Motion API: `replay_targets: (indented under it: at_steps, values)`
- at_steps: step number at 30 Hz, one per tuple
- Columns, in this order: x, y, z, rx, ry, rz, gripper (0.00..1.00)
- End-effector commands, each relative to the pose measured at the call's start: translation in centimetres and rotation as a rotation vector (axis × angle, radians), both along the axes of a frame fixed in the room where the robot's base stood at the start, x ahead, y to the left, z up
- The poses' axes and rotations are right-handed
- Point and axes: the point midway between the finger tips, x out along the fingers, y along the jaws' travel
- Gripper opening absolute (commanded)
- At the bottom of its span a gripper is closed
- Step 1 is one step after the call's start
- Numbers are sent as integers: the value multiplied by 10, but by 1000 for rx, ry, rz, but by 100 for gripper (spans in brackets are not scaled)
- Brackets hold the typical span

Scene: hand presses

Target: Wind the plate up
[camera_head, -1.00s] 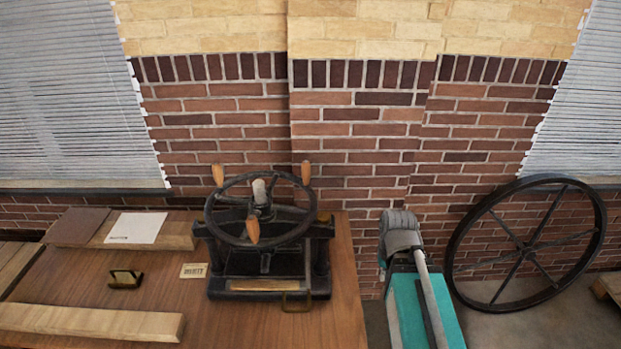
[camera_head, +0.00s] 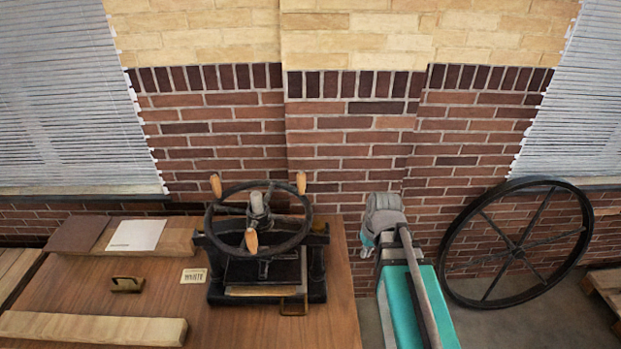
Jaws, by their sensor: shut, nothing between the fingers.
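A black hand press (camera_head: 318,262) stands on the brown wooden table (camera_head: 180,250), left of centre. Its round handwheel (camera_head: 213,232) lies nearly level on top and carries three orange wooden handles: one back left (camera_head: 215,185), one back right (camera_head: 300,182), one at the front (camera_head: 251,240). A grey screw spindle (camera_head: 258,207) rises through the wheel. The press plate lies below, mostly hidden by wheel and frame, so its height cannot be told. My grey and teal arm (camera_head: 416,275) is right of the press, apart from it. My gripper cannot be made out.
A large black spoked wheel (camera_head: 582,235) leans on the brick wall at the right.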

Motion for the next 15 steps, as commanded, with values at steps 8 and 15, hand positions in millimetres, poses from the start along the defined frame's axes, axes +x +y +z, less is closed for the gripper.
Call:
replay_targets:
  at_steps: [8,15]
  values:
    - [45,31,63,64,-97,233,0]
    - [81,58,110,109,-194,424,0]
